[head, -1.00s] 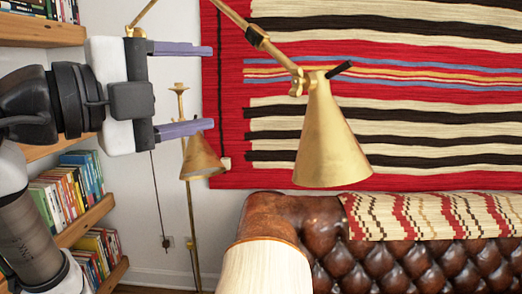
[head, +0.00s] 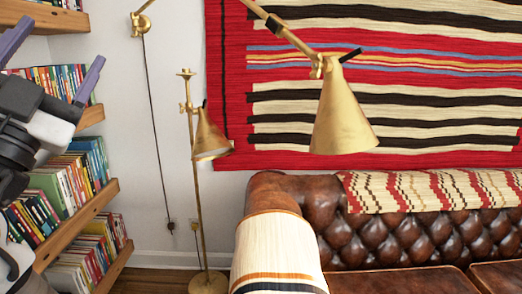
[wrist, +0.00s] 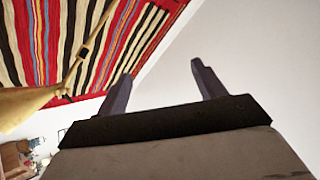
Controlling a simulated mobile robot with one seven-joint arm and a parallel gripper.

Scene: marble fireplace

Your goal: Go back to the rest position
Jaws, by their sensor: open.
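My gripper (head: 52,57) is at the left edge of the head view, in front of the bookshelves, with its purple fingers pointing up. Part of it is cut off by the picture edge. In the wrist view, the two fingers of my gripper (wrist: 158,78) stand apart with nothing between them. It is open and empty, with the pale wall or ceiling beyond the fingertips.
A brass wall lamp (head: 342,118) hangs at upper centre on a long arm. A brass floor lamp (head: 200,200) stands left of the leather sofa (head: 365,238). Bookshelves (head: 85,225) fill the left side. A striped textile (head: 400,90) hangs on the wall.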

